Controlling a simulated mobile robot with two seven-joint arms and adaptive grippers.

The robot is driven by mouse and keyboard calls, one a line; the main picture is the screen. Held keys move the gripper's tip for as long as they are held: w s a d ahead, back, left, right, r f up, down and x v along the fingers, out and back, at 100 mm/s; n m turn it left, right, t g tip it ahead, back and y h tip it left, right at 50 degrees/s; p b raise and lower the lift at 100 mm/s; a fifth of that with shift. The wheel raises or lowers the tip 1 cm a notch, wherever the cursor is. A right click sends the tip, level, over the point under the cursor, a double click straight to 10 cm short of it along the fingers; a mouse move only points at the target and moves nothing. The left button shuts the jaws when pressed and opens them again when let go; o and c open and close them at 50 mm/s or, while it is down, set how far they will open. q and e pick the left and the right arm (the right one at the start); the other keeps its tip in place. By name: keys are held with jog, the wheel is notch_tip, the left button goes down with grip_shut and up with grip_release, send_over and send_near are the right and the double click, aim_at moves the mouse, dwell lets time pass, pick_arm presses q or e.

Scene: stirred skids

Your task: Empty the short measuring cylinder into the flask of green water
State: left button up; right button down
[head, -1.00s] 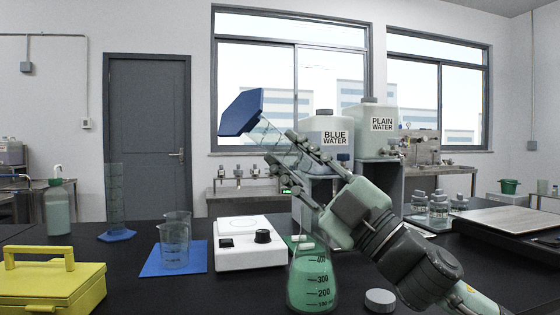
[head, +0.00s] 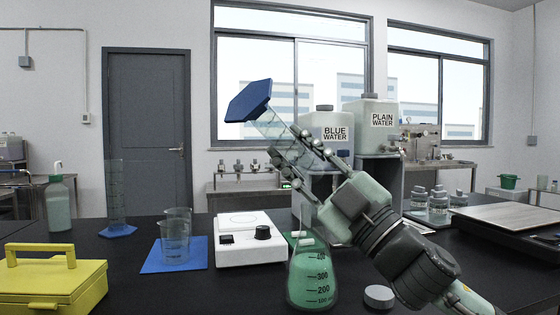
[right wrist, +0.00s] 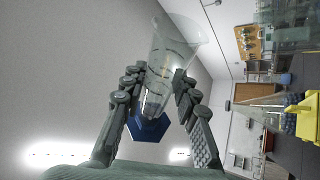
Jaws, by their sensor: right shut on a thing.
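The short measuring cylinder (head: 270,124) is clear with a blue hexagonal base (head: 248,101). My right gripper (head: 288,160) is shut on it. It is tipped past level, base up at the left and body slanting down to the right, above the flask. In the right wrist view the clear cylinder (right wrist: 168,65) sits between the fingers (right wrist: 150,95). Its mouth is hidden behind the fingers in the head view, and I cannot make out liquid in it. The flask of green water (head: 312,275) stands upright on the bench below my gripper. My left gripper is out of view.
A taller cylinder (head: 116,195), beakers (head: 175,245) on a blue mat (head: 152,266), a white stirrer (head: 248,248) and a yellow box (head: 50,290) stand to the left. A grey cap (head: 379,296) lies right of the flask. Blue water (head: 320,120) and plain water (head: 366,112) containers stand behind.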

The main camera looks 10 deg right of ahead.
jog(key=n, duration=0.1)
jog(key=n+g+y, duration=0.1)
jog(key=f, duration=0.1)
jog(key=shift+s+a+n+y, duration=0.15)
jog(key=shift+a+n+y, duration=0.1)
jog(key=shift+n+y, duration=0.15)
jog(key=n+g, duration=0.1)
jog(key=n+g+y, duration=0.1)
jog(key=n, duration=0.1)
jog(key=shift+s+a+f+y, duration=0.15)
jog(key=shift+s+a+y, duration=0.05)
jog(key=shift+a+y, duration=0.15)
